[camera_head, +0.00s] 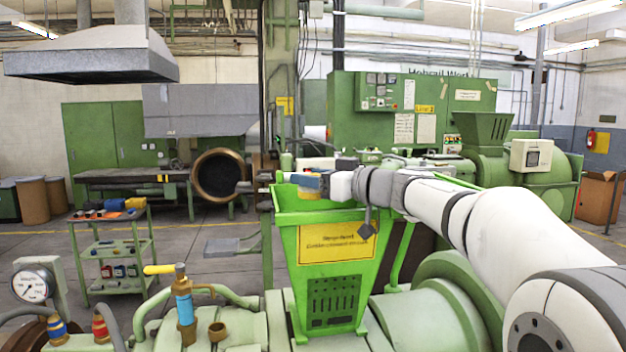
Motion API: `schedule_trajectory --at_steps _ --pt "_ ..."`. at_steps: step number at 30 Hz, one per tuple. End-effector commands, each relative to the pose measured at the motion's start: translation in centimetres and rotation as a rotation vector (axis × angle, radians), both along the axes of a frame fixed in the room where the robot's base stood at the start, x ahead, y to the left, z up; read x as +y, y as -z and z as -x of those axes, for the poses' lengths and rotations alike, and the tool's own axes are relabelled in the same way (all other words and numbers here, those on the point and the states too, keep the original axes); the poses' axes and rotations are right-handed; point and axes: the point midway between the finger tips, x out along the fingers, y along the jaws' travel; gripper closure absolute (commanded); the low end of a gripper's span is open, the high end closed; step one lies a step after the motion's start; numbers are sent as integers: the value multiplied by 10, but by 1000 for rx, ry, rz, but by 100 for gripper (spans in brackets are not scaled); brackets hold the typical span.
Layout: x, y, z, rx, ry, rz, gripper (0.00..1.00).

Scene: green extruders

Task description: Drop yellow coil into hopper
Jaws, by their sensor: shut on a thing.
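The green hopper (330,262) stands open at the top in the middle, with a yellow sign on its front. My arm reaches in from the right, and my gripper (303,181) lies roughly level over the hopper's mouth, pointing left. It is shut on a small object. Blue and dark parts show at its end, but I cannot tell which are fingers and which is the held thing.
A green cart (112,249) with several small items stands at left. Green machine pipes surround the hopper. A column (279,80) stands behind it. Open floor lies beyond the cart.

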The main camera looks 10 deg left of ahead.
Motion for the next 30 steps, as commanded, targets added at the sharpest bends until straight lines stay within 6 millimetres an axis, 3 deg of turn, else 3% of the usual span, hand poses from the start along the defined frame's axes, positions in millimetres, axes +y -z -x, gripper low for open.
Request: schedule_trajectory --at_steps 8,9,17,25,30 --pt "0 -1 -1 -1 1 0 75" --pt "0 -1 0 -1 1 0 43" --pt "-1 0 -1 0 1 0 22" --pt "-2 0 0 0 2 0 21" --pt "-20 2 11 -1 5 1 21"
